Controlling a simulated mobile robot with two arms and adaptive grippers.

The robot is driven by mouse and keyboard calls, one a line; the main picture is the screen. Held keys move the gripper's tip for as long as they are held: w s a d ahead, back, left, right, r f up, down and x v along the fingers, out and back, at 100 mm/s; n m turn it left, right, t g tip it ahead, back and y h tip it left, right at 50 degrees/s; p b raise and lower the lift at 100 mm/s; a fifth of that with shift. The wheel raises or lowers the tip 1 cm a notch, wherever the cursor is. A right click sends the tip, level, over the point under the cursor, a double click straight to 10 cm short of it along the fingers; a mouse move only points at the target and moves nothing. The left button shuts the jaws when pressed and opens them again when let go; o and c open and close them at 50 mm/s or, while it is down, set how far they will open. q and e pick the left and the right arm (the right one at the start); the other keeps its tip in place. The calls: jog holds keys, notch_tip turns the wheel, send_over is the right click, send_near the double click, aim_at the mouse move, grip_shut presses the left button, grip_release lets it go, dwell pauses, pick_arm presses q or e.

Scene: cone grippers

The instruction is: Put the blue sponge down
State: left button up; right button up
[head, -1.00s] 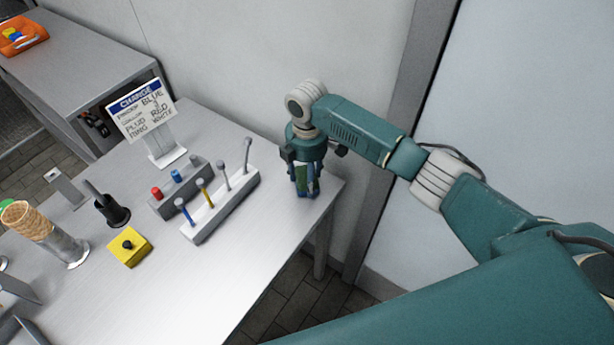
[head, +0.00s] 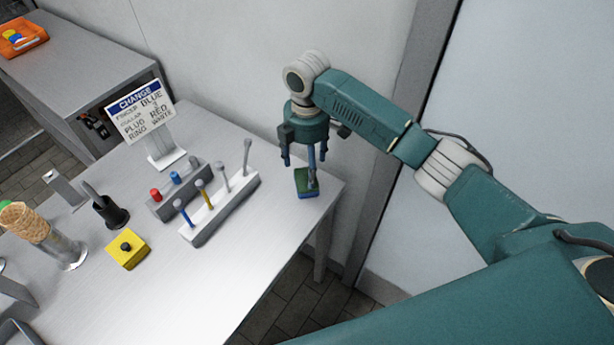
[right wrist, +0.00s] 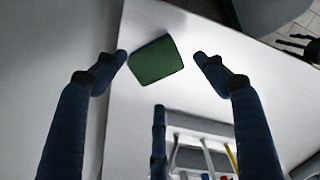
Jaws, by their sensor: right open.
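The blue sponge (head: 306,183) is a small block with a green top face and blue sides. It lies on the grey table (head: 250,245) near its right end, by the wall. My right gripper (head: 303,163) is open and empty just above it, pointing down. In the right wrist view the sponge's green face (right wrist: 155,62) shows between two spread dark blue fingers (right wrist: 160,58), apart from both. A third finger (right wrist: 158,140) shows below it there. My left gripper is not in view.
A white rack (head: 220,210) with several rods stands left of the sponge. A grey block with coloured plugs (head: 174,191), a sign (head: 140,112), a yellow box (head: 128,249) and a cone (head: 25,222) are farther left. The table's front right is clear.

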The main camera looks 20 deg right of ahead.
aim_at(307, 182)
notch_tip(307, 182, up, 6)
jog(key=shift+f+b, duration=0.1)
jog(key=shift+b, duration=0.2)
jog(key=shift+f, duration=0.1)
dwell(0.3)
